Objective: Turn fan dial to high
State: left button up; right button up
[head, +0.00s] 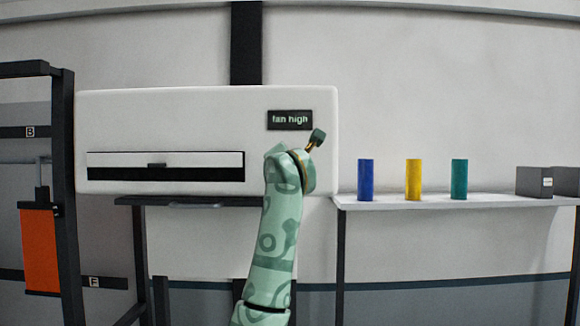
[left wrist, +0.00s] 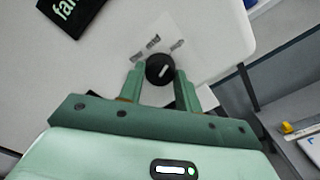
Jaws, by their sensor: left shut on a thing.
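The white wall unit (head: 200,125) carries a dark display (head: 290,120) that reads "fan high". Part of this display (left wrist: 72,14) also shows at the top left of the left wrist view. Below it, the round black fan dial (left wrist: 159,69) with a white pointer mark sits on the white panel among small grey markings. My left gripper (left wrist: 158,80) has one finger on each side of the dial and is shut on it. In the head view my left arm and gripper (head: 316,138) cover the dial. My right gripper is in neither view.
A shelf (head: 440,202) at the right bears a blue cylinder (head: 365,180), a yellow one (head: 413,180), a teal one (head: 459,180) and grey boxes (head: 534,181). The unit has a long slot (head: 200,174). A dark rack with an orange sheet (head: 40,250) stands at left.

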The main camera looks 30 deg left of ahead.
pick_arm(q)
jog(key=shift+f+m, duration=0.1)
jog(key=shift+m, duration=0.8)
jog(key=o, duration=1)
jog(key=shift+w, duration=0.1)
jog(key=shift+c, duration=0.2)
jog(key=b+v, duration=0.4)
jog(key=v, duration=1.2)
jog(key=shift+s, duration=0.25)
